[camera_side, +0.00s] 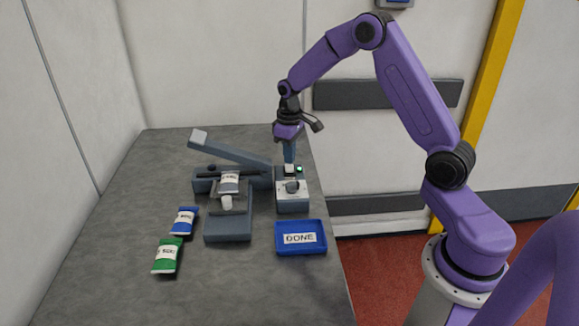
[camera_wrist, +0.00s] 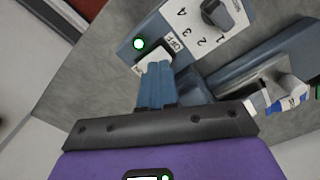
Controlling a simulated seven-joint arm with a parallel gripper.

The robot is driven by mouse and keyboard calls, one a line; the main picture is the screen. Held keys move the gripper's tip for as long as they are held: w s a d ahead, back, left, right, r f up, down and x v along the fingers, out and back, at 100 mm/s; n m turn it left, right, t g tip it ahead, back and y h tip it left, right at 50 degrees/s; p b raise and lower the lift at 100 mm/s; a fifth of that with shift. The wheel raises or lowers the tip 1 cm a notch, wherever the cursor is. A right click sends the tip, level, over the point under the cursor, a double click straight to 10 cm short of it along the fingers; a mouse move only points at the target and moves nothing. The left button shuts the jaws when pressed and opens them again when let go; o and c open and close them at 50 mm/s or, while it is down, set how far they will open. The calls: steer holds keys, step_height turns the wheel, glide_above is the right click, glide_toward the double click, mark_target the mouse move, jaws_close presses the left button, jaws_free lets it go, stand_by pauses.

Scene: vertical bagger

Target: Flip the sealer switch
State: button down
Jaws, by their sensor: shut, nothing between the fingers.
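The sealer's control box (camera_side: 292,203) stands at the table's right side. In the wrist view its panel (camera_wrist: 150,28) carries a lit green lamp (camera_wrist: 138,44), an OFF label (camera_wrist: 173,44) and a dark dial (camera_wrist: 222,14) marked with numbers. The pale switch (camera_wrist: 152,57) lies by the OFF label, partly hidden by my fingertips. My gripper (camera_side: 289,161) points down at the back of the box, with its fingers (camera_wrist: 156,66) shut and empty. The tips are at the switch; I cannot tell whether they touch it.
The sealer (camera_side: 228,224) is left of the box, its lever arm (camera_side: 232,147) raised, with a pouch (camera_side: 229,180) on it. A blue DONE tray (camera_side: 301,249) is in front. Blue (camera_side: 184,220) and green (camera_side: 167,256) pouches lie at front left.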

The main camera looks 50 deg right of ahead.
mark_target(290, 168)
steer(key=shift+f, duration=1.2)
stand_by(0.9)
steer(key=shift+r, duration=3.55)
